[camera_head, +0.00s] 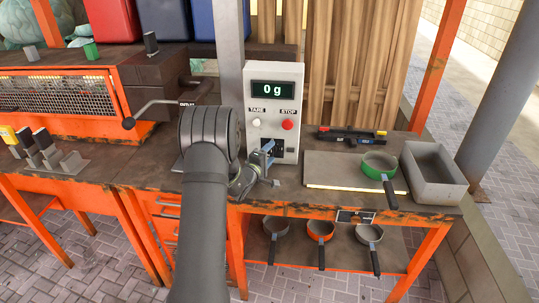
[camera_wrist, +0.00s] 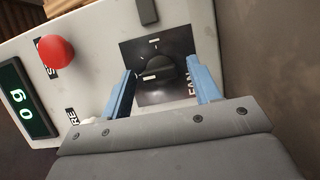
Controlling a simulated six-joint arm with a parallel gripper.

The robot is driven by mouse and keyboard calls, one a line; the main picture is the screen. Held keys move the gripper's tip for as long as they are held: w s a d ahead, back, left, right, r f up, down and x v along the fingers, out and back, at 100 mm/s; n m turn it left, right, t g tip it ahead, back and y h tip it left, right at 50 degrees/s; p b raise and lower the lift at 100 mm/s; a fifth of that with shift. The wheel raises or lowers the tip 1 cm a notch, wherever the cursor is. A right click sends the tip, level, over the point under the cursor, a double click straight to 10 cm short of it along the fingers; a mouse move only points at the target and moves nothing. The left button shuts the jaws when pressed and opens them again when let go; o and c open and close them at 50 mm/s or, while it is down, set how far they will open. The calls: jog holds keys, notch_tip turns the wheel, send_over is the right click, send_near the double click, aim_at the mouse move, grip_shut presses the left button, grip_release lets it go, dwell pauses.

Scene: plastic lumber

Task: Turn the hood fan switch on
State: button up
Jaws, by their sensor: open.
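The hood fan switch is a black rotary knob (camera_wrist: 155,68) on a dark square plate (camera_wrist: 182,46) marked "FAN". It is on the front of a white control box (camera_head: 259,79), low on the panel; in the head view the knob is largely hidden by my gripper. My gripper (camera_head: 267,154) is open in front of the plate. In the wrist view its two blue fingers (camera_wrist: 163,85) stand on either side of the knob, with a gap showing between them and it. I cannot tell how deep the fingertips reach around the knob.
The box also carries a red STOP button (camera_head: 288,125), a white TARE button (camera_head: 256,123) and a display (camera_head: 272,90) reading "0 g". To the right are a board (camera_head: 330,170), a green pan (camera_head: 379,164) and a grey bin (camera_head: 435,174). A grey post (camera_head: 229,50) stands left of the box.

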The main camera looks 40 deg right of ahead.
jog(key=c, duration=1)
jog(key=m+y, duration=0.1)
jog(key=m, duration=0.3)
jog(key=shift+d+r+y, duration=0.1)
jog(key=shift+r+y, duration=0.1)
jog(key=shift+y, duration=0.2)
jog(key=m+y, duration=0.1)
jog(key=m, duration=0.1)
jog(key=shift+s+m+y, duration=0.1)
jog(key=shift+m+y, duration=0.2)
jog(key=shift+m, duration=0.1)
jog(key=m+t+y, duration=0.1)
jog(key=m, duration=0.2)
jog(key=shift+d+y, duration=0.1)
jog(key=shift+y, duration=0.3)
jog(key=shift+s+r+m+t+y, duration=0.1)
jog(key=shift+m+t+y, duration=0.7)
jog(key=shift+m, duration=0.9)
